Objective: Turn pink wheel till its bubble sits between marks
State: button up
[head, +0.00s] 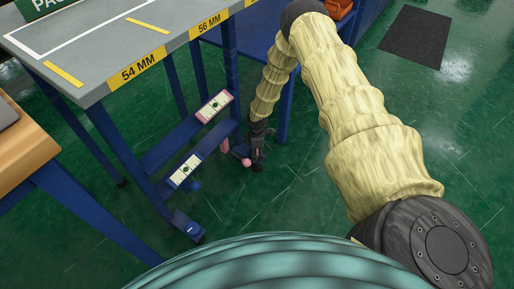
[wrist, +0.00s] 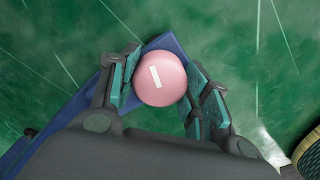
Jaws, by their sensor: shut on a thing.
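The pink wheel (wrist: 172,88) is round with a white bar mark on its face, tilted in the wrist view. My gripper (wrist: 160,84) has its two teal-padded fingers on either side of the wheel and is shut on it. In the head view, my gripper (head: 256,158) is low beside the bench's blue leg frame, with a bit of pink at its tip. A pink-edged level vial (head: 214,106) lies on the upper part of the blue lower frame. It shows a pale window with a dark spot near its middle; the bubble's place against the marks is too small to tell.
A second, blue-edged vial (head: 185,171) sits lower on the frame, with a blue wheel (head: 195,186) next to it. The grey bench top (head: 105,45) stands above. A wooden table (head: 22,150) is at left. Green floor to the right is open, with a dark mat (head: 416,36).

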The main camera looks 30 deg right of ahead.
jog(key=shift+n, duration=0.3)
jog(key=o, duration=1)
jog(key=shift+r, duration=6)
jog(key=shift+d, duration=0.1)
